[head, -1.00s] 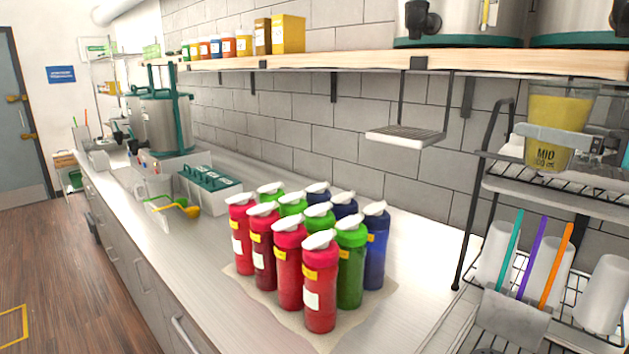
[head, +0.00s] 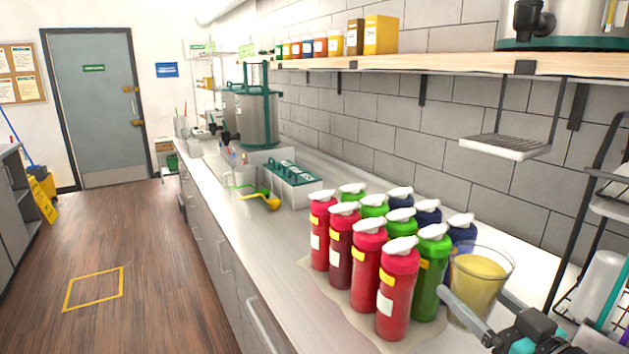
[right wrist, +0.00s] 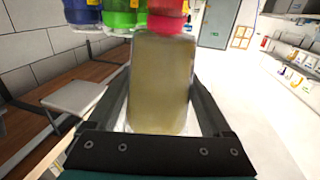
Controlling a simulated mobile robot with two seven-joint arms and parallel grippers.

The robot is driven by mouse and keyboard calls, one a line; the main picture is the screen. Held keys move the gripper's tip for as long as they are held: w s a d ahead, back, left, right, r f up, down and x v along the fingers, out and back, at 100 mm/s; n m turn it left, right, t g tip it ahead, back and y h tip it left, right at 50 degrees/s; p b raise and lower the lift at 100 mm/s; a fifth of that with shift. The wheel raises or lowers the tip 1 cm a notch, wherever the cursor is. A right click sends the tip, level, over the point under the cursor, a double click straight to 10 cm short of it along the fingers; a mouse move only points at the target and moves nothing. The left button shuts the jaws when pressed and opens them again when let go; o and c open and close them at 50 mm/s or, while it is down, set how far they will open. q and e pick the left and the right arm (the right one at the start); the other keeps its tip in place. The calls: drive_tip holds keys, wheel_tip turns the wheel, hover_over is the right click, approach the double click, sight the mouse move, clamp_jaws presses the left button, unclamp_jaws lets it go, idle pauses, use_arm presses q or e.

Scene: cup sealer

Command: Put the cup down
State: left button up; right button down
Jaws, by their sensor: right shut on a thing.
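A clear cup (head: 478,284) of yellow liquid is at the lower right of the head view, just right of the squeeze bottles. My right gripper (head: 487,315) is shut on it, with a finger along its near side. In the right wrist view the cup (right wrist: 160,85) fills the space between the two fingers of my gripper (right wrist: 160,105). Its base is hidden by the gripper in the head view, so I cannot tell how high it is above the counter (head: 238,245). My left gripper is not in view.
Several red, green and blue squeeze bottles (head: 398,290) stand on a mat close beside the cup. A wire rack with cups (head: 603,285) is at the right edge. A wooden shelf (head: 440,65) runs above.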

drive_tip(key=shift+s+a+f+m+h, duration=1.5)
drive_tip(key=shift+a+h, duration=0.8)
drive_tip(key=shift+a, duration=3.2)
wheel_tip(320, 180, down, 10)
drive_tip(key=b, duration=1)
drive_tip(key=s+f, duration=0.1)
drive_tip(key=s, duration=0.6)
drive_tip(key=shift+f+t, duration=0.3)
drive_tip(key=shift+f, duration=0.05)
drive_tip(key=shift+s+d, duration=0.1)
